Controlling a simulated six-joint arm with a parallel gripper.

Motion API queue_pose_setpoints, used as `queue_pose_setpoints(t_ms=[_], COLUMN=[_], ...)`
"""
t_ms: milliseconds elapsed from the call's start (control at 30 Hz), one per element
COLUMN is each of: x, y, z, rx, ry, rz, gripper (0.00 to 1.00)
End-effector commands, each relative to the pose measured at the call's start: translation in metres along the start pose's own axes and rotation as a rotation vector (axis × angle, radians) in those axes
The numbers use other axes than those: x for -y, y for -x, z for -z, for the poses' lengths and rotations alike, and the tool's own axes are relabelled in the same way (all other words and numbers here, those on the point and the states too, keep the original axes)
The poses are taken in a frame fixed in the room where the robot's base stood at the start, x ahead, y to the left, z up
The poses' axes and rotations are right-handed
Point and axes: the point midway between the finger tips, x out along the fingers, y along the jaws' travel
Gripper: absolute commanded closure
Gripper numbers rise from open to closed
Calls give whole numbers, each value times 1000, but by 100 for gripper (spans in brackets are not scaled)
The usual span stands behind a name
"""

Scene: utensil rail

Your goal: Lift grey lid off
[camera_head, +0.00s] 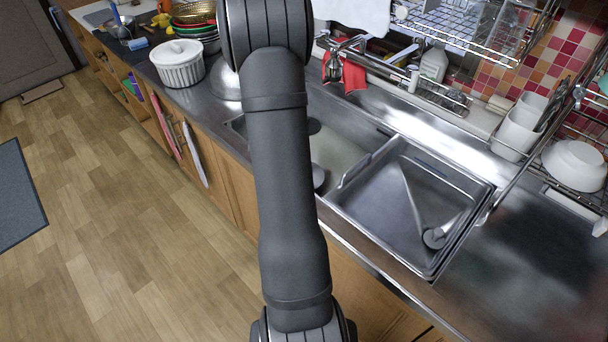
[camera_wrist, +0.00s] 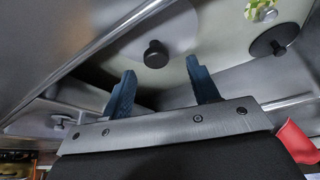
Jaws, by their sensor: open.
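In the wrist view my gripper (camera_wrist: 161,66) shows two dark blue fingers, spread apart with nothing between them. A black round knob (camera_wrist: 155,54) stands on a pale grey surface, which looks like the grey lid (camera_wrist: 180,30), just beyond the fingertips. I cannot tell the gap between fingers and knob. In the head view the pale grey surface (camera_head: 338,150) shows in the sink, partly behind my arm, with dark round parts at its edge. My gripper is hidden there. The lid's full outline is hidden.
A second black round piece (camera_wrist: 274,40) lies right of the knob in the wrist view. A red cloth (camera_head: 355,77) hangs behind. A white lidded pot (camera_head: 178,64) stands left.

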Motion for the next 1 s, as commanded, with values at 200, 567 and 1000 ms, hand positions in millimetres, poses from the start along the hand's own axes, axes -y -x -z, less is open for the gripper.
queue_pose_setpoints(t_ms=[200, 567, 1000], x=[-5, -4, -5], y=[-24, -50, -51], z=[-1, -1, -1], rx=[1, 0, 0], ry=[0, 1, 1], rz=[-4, -2, -3], gripper=[45, 45, 93])
